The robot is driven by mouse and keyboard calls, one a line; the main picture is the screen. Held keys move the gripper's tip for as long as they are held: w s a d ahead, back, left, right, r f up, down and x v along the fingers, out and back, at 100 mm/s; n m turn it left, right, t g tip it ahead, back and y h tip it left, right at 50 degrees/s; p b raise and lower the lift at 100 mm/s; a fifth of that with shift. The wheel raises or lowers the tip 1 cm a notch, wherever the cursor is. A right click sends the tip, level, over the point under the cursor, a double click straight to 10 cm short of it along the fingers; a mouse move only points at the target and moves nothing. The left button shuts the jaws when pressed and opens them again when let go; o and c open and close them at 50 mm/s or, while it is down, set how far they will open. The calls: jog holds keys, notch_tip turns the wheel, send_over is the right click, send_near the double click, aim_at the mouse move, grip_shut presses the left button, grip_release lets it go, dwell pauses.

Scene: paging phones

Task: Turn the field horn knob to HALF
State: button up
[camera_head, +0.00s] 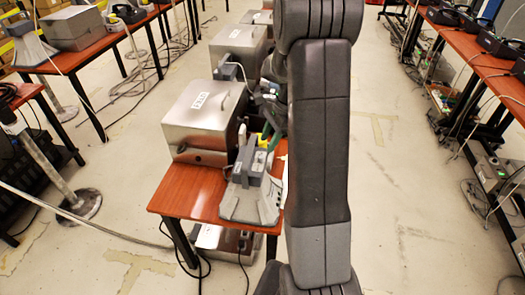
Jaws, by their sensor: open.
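A silver metal box (205,115) with a white label, which seems to read FIELD, sits on the red-brown table (180,190). A grey flared unit (250,195), perhaps the horn, stands at the table's front right, beside the box. I cannot make out a knob or its setting. My arm (320,130) runs upright through the picture and covers the table's right side.
More metal boxes (240,45) stand farther back. Side tables with devices line the left (85,50) and right (480,60). Cables cross the floor at left; the floor right of my arm is mostly clear.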

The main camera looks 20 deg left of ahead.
aim_at(261, 156)
jog(key=x, duration=0.6)
jog(key=shift+p, duration=0.35)
jog(key=shift+c, duration=0.4)
grip_shut()
jog(key=n+g+h, duration=0.1)
jog(key=n, duration=0.3)
jog(key=shift+a+n+b, duration=0.15)
jog(key=shift+n+b, duration=0.15)
jog(key=shift+n, duration=0.1)
jog(key=shift+o, duration=0.4)
grip_release()
